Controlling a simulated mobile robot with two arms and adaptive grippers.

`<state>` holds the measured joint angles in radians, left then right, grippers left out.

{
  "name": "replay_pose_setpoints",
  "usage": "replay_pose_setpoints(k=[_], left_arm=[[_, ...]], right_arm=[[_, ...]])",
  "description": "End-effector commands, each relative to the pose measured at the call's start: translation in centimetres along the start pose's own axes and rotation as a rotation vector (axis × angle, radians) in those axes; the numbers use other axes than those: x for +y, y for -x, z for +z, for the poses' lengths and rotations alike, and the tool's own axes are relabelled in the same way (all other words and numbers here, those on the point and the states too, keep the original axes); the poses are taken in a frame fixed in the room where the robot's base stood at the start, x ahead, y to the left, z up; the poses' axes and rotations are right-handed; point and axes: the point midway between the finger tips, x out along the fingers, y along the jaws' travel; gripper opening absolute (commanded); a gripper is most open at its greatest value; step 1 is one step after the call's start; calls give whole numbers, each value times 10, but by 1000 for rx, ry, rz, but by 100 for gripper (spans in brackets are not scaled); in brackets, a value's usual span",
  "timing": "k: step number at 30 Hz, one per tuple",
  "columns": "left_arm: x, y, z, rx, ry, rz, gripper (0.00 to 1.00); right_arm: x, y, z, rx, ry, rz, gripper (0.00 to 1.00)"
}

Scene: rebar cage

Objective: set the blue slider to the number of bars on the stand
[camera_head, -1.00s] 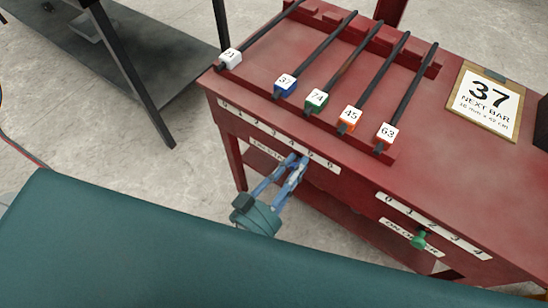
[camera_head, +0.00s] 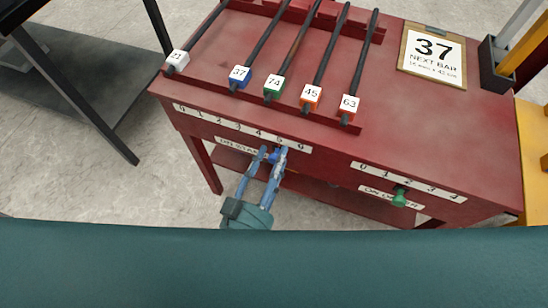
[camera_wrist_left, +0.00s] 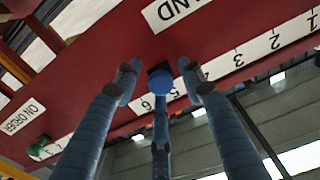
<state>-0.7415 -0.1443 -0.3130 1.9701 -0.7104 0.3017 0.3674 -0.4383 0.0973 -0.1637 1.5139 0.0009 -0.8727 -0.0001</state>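The blue slider (camera_head: 273,157) is a round knob on the red stand's front, under the 0 to 6 scale (camera_head: 243,129). It is near the 4 and 5; I cannot tell the exact mark. My left gripper (camera_head: 273,151) is open around it, one finger on each side. In the left wrist view the knob (camera_wrist_left: 160,82) sits between the fingertips with gaps visible on both sides. Several dark bars lie side by side on the red stand (camera_head: 230,88), with end tags 21 (camera_head: 177,59), 37 (camera_head: 240,75), 74 (camera_head: 274,85), 45 (camera_head: 311,96) and 63 (camera_head: 349,106). My right gripper is out of view.
A green knob (camera_head: 400,197) sits under a second scale (camera_head: 408,181) marked "on order", right of the blue one. A clipboard (camera_head: 432,53) reads "37 next bar". A dark holder (camera_head: 493,65) stands at the right. A dark table (camera_head: 75,75) is at the left.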

Motion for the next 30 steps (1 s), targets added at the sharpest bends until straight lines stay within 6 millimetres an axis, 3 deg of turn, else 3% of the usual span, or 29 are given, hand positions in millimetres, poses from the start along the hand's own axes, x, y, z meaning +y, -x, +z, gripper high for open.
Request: replay_pose_setpoints(k=[16,21,30], left_arm=[[0,102,2,-7,-1,1,40],[0,115,1,-5,-1,0,40],[0,117,1,-4,-2,0,40]], right_arm=[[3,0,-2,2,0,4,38],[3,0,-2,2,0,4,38],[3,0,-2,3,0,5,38]])
